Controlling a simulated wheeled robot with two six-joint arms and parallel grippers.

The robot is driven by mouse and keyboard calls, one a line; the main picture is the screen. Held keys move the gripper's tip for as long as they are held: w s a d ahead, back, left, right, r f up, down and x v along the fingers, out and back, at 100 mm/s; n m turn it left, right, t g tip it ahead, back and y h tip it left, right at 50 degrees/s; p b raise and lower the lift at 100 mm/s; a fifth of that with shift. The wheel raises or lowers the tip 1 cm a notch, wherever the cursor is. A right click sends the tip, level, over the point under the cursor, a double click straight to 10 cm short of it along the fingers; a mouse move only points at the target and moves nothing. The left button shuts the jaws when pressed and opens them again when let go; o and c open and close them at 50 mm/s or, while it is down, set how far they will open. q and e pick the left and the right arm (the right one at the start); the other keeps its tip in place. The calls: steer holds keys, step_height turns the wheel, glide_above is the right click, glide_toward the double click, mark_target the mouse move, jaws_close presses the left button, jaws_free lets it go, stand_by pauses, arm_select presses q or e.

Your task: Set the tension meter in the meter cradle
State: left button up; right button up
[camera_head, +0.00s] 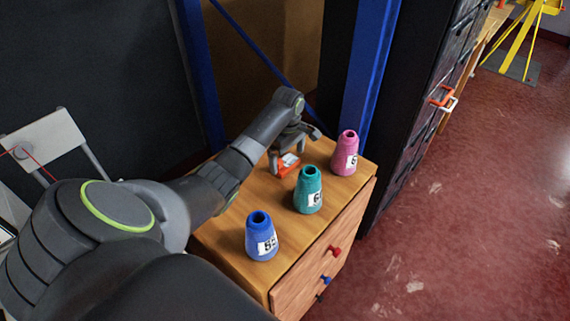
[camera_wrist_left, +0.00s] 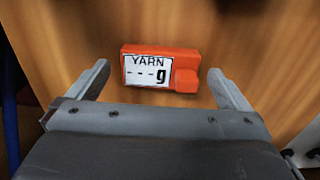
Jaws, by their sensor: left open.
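The tension meter (camera_head: 288,165) is a small orange block with a white label, lying on the wooden cabinet top behind the cones. In the left wrist view the tension meter (camera_wrist_left: 186,77) shows its label, reading "YARN ---g", and lies ahead of and between the fingers. My left gripper (camera_head: 291,151) is over the meter, pointing down; in the wrist view its fingers (camera_wrist_left: 158,82) are spread apart with nothing between them touching. I do not see a meter cradle in either view. My right gripper is not in view.
A blue cone (camera_head: 261,238), a teal cone (camera_head: 308,192) and a pink cone (camera_head: 344,155) stand in a row along the cabinet top (camera_head: 226,237). A blue post (camera_head: 369,70) rises behind the pink cone. Red floor (camera_head: 450,210) is open at the right.

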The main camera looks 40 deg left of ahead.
mark_target(288, 163)
arm_select(q)
step_height(288, 163, down, 2)
steer(key=shift+f, duration=0.1)
steer(key=c, duration=1)
step_height(288, 163, up, 10)
steer(key=shift+r, duration=0.1)
stand_by(0.8)
